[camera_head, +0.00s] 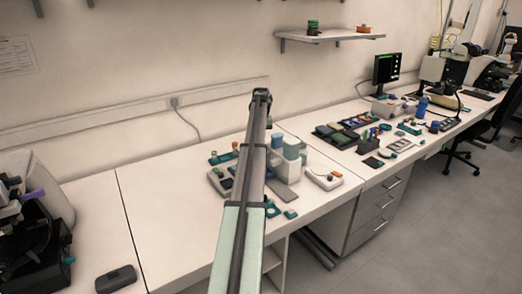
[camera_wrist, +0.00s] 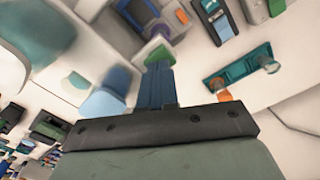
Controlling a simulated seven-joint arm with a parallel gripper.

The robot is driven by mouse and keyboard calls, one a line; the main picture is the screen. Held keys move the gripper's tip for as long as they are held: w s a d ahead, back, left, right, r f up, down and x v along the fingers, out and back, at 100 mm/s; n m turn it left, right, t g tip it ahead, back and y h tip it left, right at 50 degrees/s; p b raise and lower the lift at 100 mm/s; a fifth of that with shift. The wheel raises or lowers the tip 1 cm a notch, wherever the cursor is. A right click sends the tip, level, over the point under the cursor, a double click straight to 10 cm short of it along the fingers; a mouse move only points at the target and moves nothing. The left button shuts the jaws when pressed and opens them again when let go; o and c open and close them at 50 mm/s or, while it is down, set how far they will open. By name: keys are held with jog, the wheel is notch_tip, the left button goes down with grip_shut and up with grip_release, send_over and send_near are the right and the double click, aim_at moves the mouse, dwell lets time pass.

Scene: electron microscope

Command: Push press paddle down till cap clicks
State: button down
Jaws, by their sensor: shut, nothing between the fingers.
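My gripper (camera_wrist: 160,75) shows in the wrist view as narrow dark-blue fingers together, reaching up from a black bar. A small green piece (camera_wrist: 157,53) shows at the fingertips; I cannot tell whether they touch it. Just beyond is a grey device with a purple ring (camera_wrist: 152,31) and an orange spot. I cannot tell for sure which part is the press paddle or the cap. In the head view my arm crosses the bench and hides part of the grey device (camera_head: 217,183); my fingertips do not show there.
A teal holder (camera_wrist: 240,68) with an orange-tipped piece lies right of my fingers. Pale-blue blocks (camera_wrist: 105,95) stand close on the left. The bench's left part (camera_head: 160,215) is mostly clear.

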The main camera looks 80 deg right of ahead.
jog(key=shift+f, duration=0.9)
dwell(0.5)
jog(key=shift+r, duration=3.55)
